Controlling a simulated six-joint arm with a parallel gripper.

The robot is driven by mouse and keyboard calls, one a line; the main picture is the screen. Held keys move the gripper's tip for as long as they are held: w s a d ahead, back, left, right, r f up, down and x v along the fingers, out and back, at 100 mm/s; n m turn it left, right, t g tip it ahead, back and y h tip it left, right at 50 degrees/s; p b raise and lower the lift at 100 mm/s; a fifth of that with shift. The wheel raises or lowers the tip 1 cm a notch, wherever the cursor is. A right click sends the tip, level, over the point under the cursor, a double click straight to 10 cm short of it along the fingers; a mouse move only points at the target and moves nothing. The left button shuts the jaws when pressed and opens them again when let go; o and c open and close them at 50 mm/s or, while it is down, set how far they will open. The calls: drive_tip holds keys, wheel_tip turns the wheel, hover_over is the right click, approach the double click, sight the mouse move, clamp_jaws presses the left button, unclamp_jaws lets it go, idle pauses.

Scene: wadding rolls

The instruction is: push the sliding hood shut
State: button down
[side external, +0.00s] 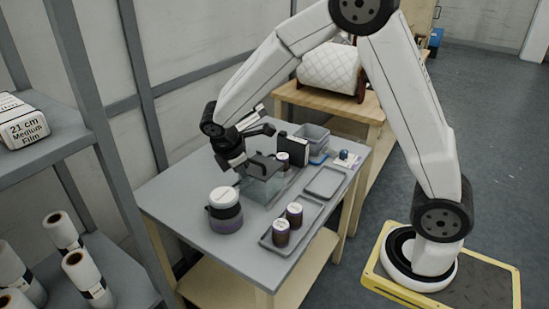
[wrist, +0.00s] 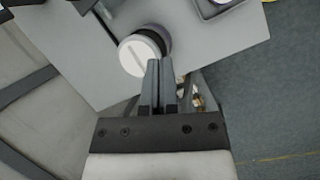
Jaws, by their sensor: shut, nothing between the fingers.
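A clear, box-like hood (side external: 258,193) stands on the grey table, behind the white-lidded jar. My gripper (side external: 270,171) is at the hood's upper part in the side view; I cannot tell whether it touches it. In the wrist view the two fingers of my gripper (wrist: 160,67) are together, with nothing held between them. Their tips overlap the edge of the white-lidded jar (wrist: 141,54) in that view. The hood cannot be made out clearly in the wrist view, and its sliding position is hard to read.
The same jar (side external: 225,212) stands at the table's left front. A grey tray (side external: 280,250) holds two dark jars (side external: 288,223). An empty flat tray (side external: 325,183), a black upright box (side external: 297,148) and grey bins (side external: 313,137) are further back.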

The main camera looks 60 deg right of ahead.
drive_tip(key=w+d+n+h, duration=0.1)
drive_tip(key=w+n+h, duration=0.2)
drive_tip(key=w+n, duration=0.2)
drive_tip(key=shift+w+d+r+h, duration=0.3)
drive_tip(key=shift+w+r, duration=0.05)
drive_tip(key=shift+w, duration=0.8)
drive_tip(key=d+r+x, duration=0.1)
drive_tip(key=d+x, duration=0.1)
drive_tip(key=x, duration=1.1)
drive_tip(key=shift+s+r, duration=0.15)
drive_tip(key=shift+r, duration=0.1)
drive_tip(key=d, duration=1.4)
drive_tip(key=shift+d, duration=0.1)
